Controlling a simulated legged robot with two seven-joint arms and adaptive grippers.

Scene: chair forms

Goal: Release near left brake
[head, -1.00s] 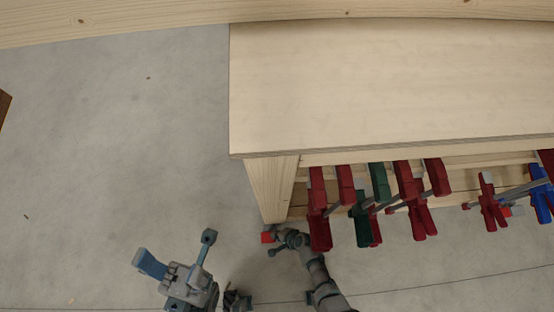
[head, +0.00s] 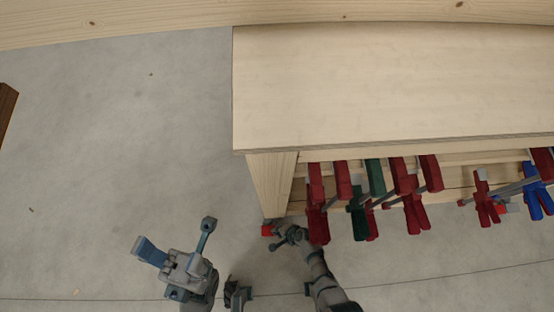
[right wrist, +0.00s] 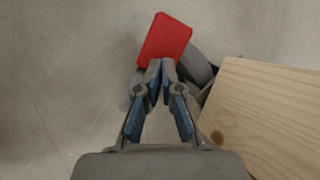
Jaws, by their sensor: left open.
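The near left brake is a red pedal (head: 267,230) low at the foot of the workbench's left leg (head: 271,183). In the right wrist view the red pedal (right wrist: 165,40) lies just beyond my right gripper (right wrist: 161,66), over a partly hidden grey caster. The right fingertips are together at the pedal's lower edge; whether they touch it I cannot tell. Nothing shows between them. In the head view my right gripper (head: 281,238) is beside the pedal, its tips hard to make out. My left gripper (head: 177,235) is open and empty, left of the bench over the floor.
The workbench top (head: 390,85) fills the upper right. A wooden beam (head: 160,18) crosses the top.

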